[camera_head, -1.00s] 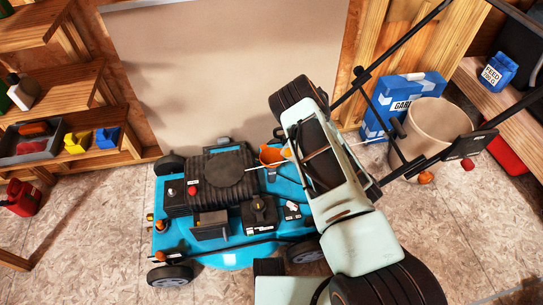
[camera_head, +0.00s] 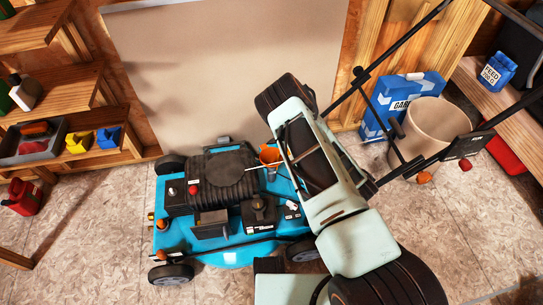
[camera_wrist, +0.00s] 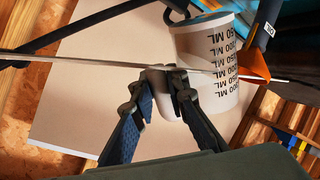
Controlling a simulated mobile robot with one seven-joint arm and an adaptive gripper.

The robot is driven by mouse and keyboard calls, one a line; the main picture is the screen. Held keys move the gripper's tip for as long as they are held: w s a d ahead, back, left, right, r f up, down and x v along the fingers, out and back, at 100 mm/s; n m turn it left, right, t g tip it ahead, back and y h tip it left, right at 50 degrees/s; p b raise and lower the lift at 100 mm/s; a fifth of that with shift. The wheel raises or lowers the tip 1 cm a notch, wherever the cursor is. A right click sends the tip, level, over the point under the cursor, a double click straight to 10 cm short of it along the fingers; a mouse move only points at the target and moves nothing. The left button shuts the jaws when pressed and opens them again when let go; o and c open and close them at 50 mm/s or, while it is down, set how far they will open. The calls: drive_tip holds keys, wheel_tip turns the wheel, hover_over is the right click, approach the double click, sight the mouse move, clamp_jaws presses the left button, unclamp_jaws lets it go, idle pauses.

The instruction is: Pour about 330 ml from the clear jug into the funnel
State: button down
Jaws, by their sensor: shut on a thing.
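The clear jug (camera_wrist: 222,60) shows in the wrist view at the upper right, with black ML markings that read upside down. My gripper (camera_wrist: 163,88) is shut on its handle (camera_wrist: 158,80). The orange funnel (camera_head: 269,156) stands at the back right of the blue mower (camera_head: 230,258) in the head view. An orange part, likely the funnel (camera_wrist: 256,66), shows at the jug's right edge in the wrist view. In the head view my arm hides the jug and gripper. I cannot tell the liquid level, or whether any is flowing.
The mower's black handle bars (camera_head: 400,42) rise at the right, close to my arm. A beige bucket (camera_head: 430,125) and a blue box (camera_head: 395,95) stand behind them. Shelves (camera_head: 60,88) and a red can (camera_head: 22,197) are at the left.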

drive_tip(key=shift+a+r+n+g+h+p, duration=0.1)
drive_tip(key=shift+a+r+n+h+p, duration=0.25)
drive_tip(key=shift+r, duration=0.2)
drive_tip(key=shift+a+r+n+g+h+p, duration=0.1)
drive_tip(key=shift+a+r+n+h+p, duration=0.2)
drive_tip(key=shift+r+p, duration=0.2)
drive_tip(key=shift+a+r+n+g+h+p, duration=0.1)
drive_tip(key=shift+a+r+n+h+p, duration=0.2)
drive_tip(key=shift+r, duration=0.3)
idle(3.4)
drive_tip(key=shift+w+a+r+n+h+p, duration=0.15)
drive_tip(key=shift+a+r+n+h+p, duration=0.35)
drive_tip(key=shift+a+r, duration=0.3)
idle(2.2)
